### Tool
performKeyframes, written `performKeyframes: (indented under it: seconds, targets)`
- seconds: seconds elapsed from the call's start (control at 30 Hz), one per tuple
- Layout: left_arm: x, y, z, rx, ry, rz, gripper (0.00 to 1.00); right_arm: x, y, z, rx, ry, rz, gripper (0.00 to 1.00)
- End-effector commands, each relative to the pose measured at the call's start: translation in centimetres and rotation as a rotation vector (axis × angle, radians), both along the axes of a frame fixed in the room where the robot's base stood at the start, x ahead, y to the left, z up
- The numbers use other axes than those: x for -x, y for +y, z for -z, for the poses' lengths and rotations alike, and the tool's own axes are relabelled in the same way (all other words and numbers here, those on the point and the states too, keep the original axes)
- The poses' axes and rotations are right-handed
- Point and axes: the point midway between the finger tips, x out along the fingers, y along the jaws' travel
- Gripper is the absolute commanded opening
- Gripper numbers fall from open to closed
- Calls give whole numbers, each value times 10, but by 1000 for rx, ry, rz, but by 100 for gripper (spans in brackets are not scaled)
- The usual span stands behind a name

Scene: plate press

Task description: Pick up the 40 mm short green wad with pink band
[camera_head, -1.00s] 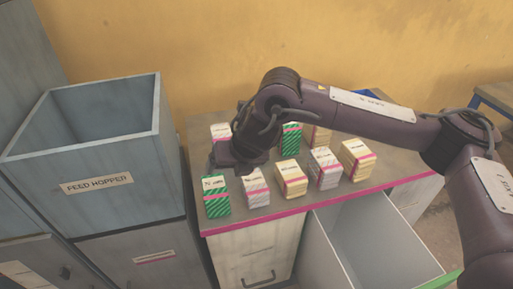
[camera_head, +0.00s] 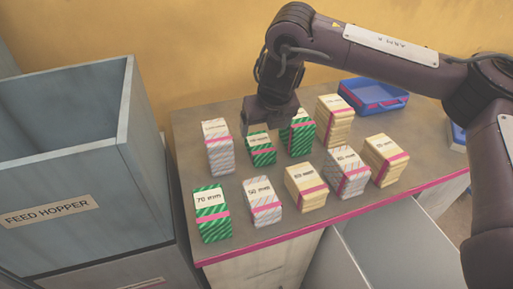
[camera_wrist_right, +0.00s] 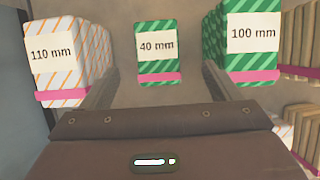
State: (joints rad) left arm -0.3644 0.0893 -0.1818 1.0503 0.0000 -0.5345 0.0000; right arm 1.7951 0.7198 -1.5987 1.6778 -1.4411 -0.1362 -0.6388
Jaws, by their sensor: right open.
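The short green-striped wad with a pink band (camera_head: 262,157) stands in the back row on the counter, between a taller white wad and a taller green one. In the right wrist view the green wad (camera_wrist_right: 158,42) shows its "40 mm" label, centred between my fingers. My right gripper (camera_head: 268,124) is open just above and behind it in the head view, partly covering its top. In the right wrist view the two fingers of the gripper (camera_wrist_right: 158,75) are spread wide with nothing held. My left gripper is not in view.
A 110 mm striped wad (camera_wrist_right: 62,58) and a 100 mm green wad (camera_wrist_right: 250,42) flank the fingers closely. Several wads stand in front, including the 70 mm green one (camera_head: 212,225). A blue tray (camera_head: 375,97) is at the back right. The feed hopper (camera_head: 60,200) stands left.

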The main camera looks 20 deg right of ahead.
Motion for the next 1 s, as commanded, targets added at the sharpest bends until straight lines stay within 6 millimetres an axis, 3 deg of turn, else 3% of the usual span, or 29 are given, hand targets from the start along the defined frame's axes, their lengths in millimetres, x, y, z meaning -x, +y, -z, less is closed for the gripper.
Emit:
performKeyframes:
  seconds: [0.3, 0.8, 1.0]
  targets:
    - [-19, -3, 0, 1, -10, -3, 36, -2, 1, 22, -1, 0, 1, 84]
    - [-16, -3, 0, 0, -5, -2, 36, -28, 4, 79, 0, 2, 1, 84]
    - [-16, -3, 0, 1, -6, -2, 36, -33, 4, 88, -1, -1, 0, 84]
